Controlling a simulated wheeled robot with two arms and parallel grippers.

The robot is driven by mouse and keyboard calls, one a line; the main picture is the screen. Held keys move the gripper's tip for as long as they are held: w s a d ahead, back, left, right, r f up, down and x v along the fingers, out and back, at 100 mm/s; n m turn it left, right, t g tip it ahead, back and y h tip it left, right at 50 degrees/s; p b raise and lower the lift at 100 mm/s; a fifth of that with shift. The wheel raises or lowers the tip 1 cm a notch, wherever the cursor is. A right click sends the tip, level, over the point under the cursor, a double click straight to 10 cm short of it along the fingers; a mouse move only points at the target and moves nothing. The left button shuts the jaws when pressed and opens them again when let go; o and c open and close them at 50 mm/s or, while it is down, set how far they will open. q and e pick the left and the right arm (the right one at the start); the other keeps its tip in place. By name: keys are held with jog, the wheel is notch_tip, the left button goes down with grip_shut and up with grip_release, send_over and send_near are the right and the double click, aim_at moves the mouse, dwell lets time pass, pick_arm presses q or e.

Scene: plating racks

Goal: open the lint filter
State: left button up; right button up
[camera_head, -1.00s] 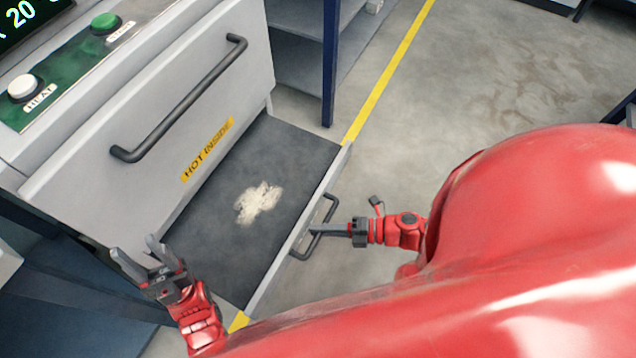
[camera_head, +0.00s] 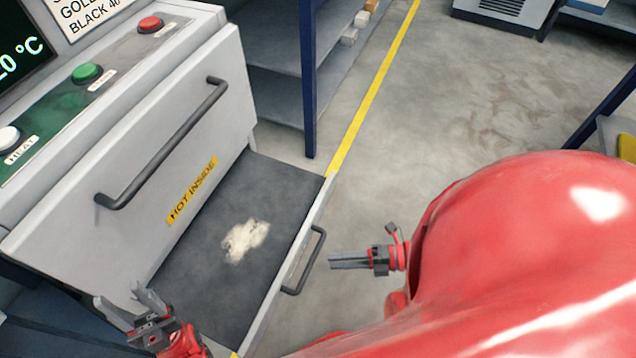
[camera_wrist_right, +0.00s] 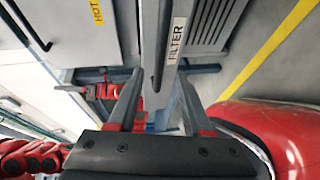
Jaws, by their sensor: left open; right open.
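The lint filter (camera_head: 190,290) is a dark flat drawer with a pale clump of lint (camera_head: 245,240) on it, and it is pulled out below the machine's upper door. Its dark bar handle (camera_head: 306,260) is on the light front edge. My right gripper (camera_head: 334,260) is open and empty, just right of the handle and apart from it. In the right wrist view, the open fingers (camera_wrist_right: 155,95) point at the drawer front, labelled FILTER (camera_wrist_right: 178,38). My left gripper (camera_head: 118,300) is open and empty near the drawer's lower left side.
The machine's upper door (camera_head: 130,175) has a long dark handle (camera_head: 165,145) and a HOT INSIDE label. A control panel with buttons (camera_head: 87,73) is above it. A blue-framed shelf (camera_head: 275,75) stands behind. Bare floor with a yellow line (camera_head: 372,90) lies to the right.

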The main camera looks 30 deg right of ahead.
jog(key=v, duration=1)
